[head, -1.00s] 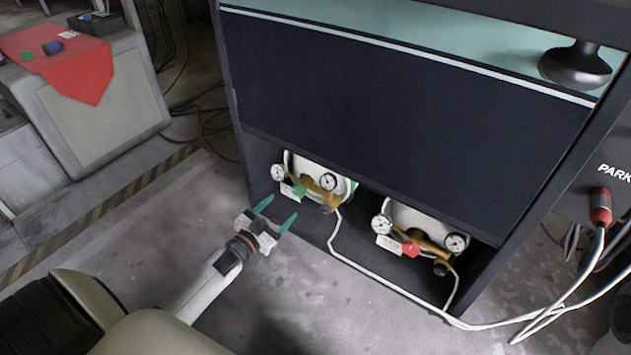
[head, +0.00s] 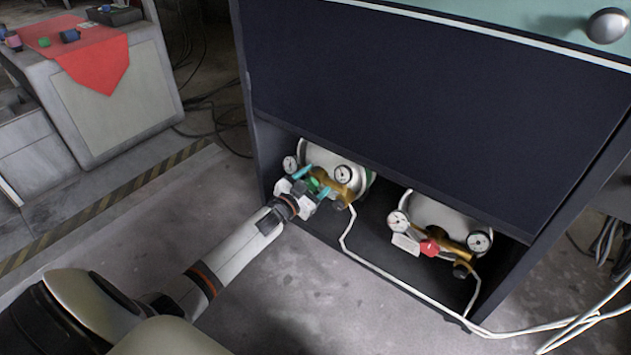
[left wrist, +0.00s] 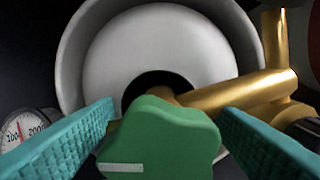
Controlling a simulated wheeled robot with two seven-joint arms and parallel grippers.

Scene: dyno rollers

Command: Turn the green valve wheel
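The green valve wheel (left wrist: 160,140) is a lobed knob with a white mark, in front of a brass regulator (left wrist: 235,92) on a white gas cylinder (left wrist: 165,45). In the head view the green wheel (head: 315,184) sits in the left half of the cabinet's low opening. My left gripper (head: 308,182) is at the wheel, its teal fingers open. In the left wrist view the fingers (left wrist: 165,125) stand on either side of the wheel; whether they touch it I cannot tell. My right gripper is not in view.
A second cylinder (head: 440,213) with a red valve wheel (head: 429,248) stands to the right in the same cabinet (head: 430,110). Gauges flank both regulators. A white hose (head: 385,267) runs along the opening's front edge. A table with a red cloth (head: 85,55) is at the back left.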

